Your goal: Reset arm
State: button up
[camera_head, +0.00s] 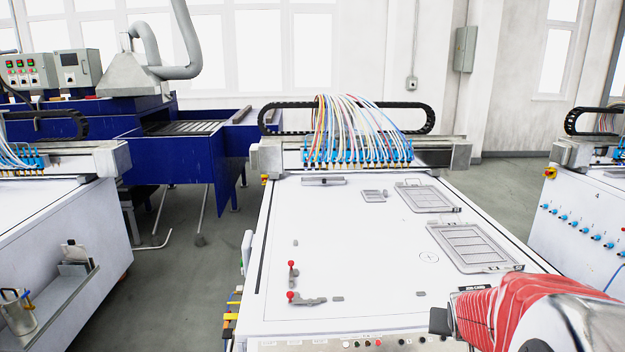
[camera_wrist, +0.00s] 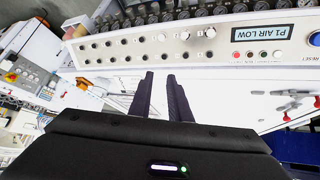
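My arm, with its red and white cover, reaches in from the lower right of the head view. My gripper (camera_head: 442,320) is at the front right edge of the white gantry table (camera_head: 350,245). In the wrist view, the two dark fingers of my gripper (camera_wrist: 160,77) stand apart with a narrow gap and nothing between them. They point toward a white control panel (camera_wrist: 205,42) with knobs, small sockets and a display (camera_wrist: 274,32) reading "P1 AIR LOW". In the head view my arm hides part of the table's front right corner.
Grey framed fixtures (camera_head: 468,246) and two red-knobbed clamps (camera_head: 305,299) lie on the table. A nozzle gantry (camera_head: 360,150) with coloured hoses spans its back. Other machines stand left and right, with a blue one (camera_head: 185,140) behind. The table's middle is mostly clear.

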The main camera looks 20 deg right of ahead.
jog(key=s+a+r+n+y, duration=0.1)
jog(key=s+a+r+n, duration=0.1)
jog(key=a, duration=0.9)
jog(key=s+a+r+n+y, duration=0.2)
jog(key=s+a+r, duration=0.2)
jog(key=a, duration=0.7)
jog(key=s+a+r+n+y, duration=0.2)
jog(key=s+a+r+n, duration=0.1)
jog(key=a, duration=0.8)
jog(key=shift+s, duration=0.7)
jog(key=shift+a+r, duration=0.1)
jog(key=shift+a, duration=0.1)
